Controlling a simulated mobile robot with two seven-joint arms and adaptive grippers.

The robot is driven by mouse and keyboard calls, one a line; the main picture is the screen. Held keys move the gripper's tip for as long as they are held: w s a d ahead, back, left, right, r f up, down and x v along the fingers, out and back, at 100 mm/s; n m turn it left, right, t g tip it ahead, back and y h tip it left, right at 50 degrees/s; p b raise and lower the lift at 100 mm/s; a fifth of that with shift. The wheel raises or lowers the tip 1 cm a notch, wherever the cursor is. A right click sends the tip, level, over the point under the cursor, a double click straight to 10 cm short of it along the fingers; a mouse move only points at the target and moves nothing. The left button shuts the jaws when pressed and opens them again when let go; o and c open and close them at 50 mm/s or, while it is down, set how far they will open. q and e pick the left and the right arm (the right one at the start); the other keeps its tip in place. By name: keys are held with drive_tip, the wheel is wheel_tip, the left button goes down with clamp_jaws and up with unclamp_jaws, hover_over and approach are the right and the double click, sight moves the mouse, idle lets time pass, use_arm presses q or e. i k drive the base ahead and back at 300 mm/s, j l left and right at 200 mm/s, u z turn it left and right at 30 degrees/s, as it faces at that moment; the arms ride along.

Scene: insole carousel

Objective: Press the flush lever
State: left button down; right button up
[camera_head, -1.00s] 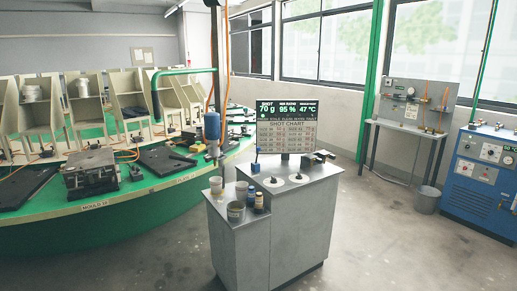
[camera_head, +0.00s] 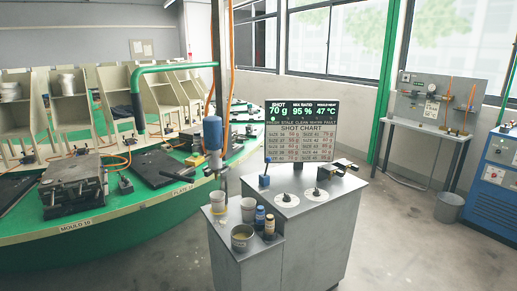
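A grey cabinet (camera_head: 318,237) stands in the middle of the view with a shot chart screen (camera_head: 300,130) at its back. A small upright lever with a blue top (camera_head: 264,178) stands on the cabinet's back left, left of the screen; I cannot tell for sure that it is the flush lever. Two white discs with dark knobs, a left one (camera_head: 286,200) and a right one (camera_head: 316,194), sit on the cabinet top. A dark fitting (camera_head: 341,167) sticks out at its back right. Neither of my grippers is in view.
A lower shelf on the cabinet's left holds cups (camera_head: 218,200), a pot (camera_head: 242,238) and small bottles (camera_head: 269,227). A blue-topped mixing head (camera_head: 213,132) hangs above it from a post. The green carousel (camera_head: 130,212) fills the left. Floor right of the cabinet (camera_head: 420,245) is clear.

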sight(268, 159)
drive_tip(key=i+j, duration=0.15)
drive_tip(key=i, duration=0.4)
drive_tip(key=i+j, duration=0.2)
drive_tip(key=i, duration=0.4)
drive_tip(key=l+z, duration=0.05)
